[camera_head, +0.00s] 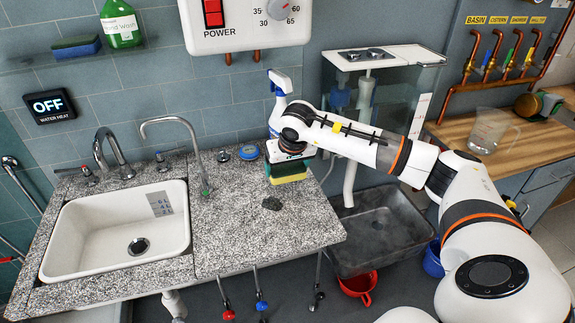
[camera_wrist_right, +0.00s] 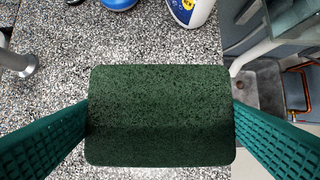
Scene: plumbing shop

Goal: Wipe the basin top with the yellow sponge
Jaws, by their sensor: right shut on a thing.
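The sponge (camera_head: 288,174) has a yellow lower layer and a green upper layer. It is held at the back right part of the speckled grey basin top (camera_head: 240,236); I cannot tell whether it touches the surface. My right gripper (camera_head: 287,158) is shut on the sponge from above. In the right wrist view the sponge's green face (camera_wrist_right: 160,116) sits between the two green ridged fingers. A dark grey patch (camera_head: 271,203) lies on the basin top just in front of the sponge. My left gripper is not in view.
A spray bottle (camera_head: 279,100) and a blue round object (camera_head: 249,152) stand behind the sponge. A curved tap (camera_head: 180,122) and a white sink (camera_head: 120,232) are to the left. A dark grey trough (camera_head: 380,232) lies right of the basin top. The basin top's front is clear.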

